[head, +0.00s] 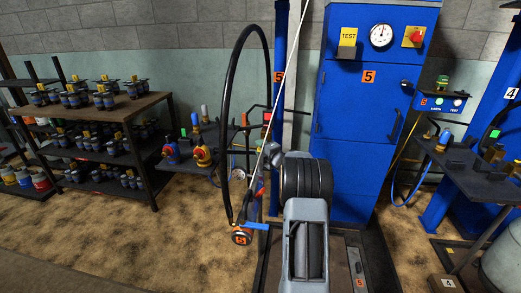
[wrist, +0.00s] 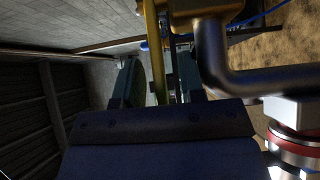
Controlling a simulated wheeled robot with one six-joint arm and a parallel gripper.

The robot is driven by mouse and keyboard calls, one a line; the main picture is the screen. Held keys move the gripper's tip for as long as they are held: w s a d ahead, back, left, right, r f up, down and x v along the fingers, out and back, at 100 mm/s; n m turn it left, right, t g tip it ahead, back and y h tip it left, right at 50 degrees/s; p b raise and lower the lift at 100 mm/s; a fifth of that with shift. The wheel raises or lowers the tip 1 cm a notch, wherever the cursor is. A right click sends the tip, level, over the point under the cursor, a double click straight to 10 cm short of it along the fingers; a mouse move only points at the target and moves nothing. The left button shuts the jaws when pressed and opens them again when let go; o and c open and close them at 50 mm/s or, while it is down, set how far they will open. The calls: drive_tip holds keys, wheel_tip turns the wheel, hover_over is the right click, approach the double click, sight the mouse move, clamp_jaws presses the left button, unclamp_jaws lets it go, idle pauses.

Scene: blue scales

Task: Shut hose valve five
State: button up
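In the head view, a round fitting with an orange 5 tag (head: 241,238) sits low at the foot of the black hose (head: 231,130). A flat blue lever (head: 257,226) sticks out to the right beside it; I take this as hose valve five. My gripper (head: 258,190) is just above it, small and partly mixed with the hose and rods behind. In the wrist view my gripper (wrist: 158,88) has its two fingers apart. A yellowish strip (wrist: 157,60) runs between them; I cannot tell whether they touch it. A brass-coloured body (wrist: 195,12) and bent dark pipe (wrist: 235,78) are close on the right.
A blue cabinet (head: 362,120) with a gauge (head: 381,35) and red knob (head: 415,37) stands behind my arm. A dark shelf (head: 110,125) of valves is at left, a bench (head: 480,175) at right. Open floor (head: 120,235) lies front left.

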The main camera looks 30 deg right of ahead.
drive_tip(key=shift+w, duration=0.2)
drive_tip(key=shift+c, duration=0.3)
clamp_jaws()
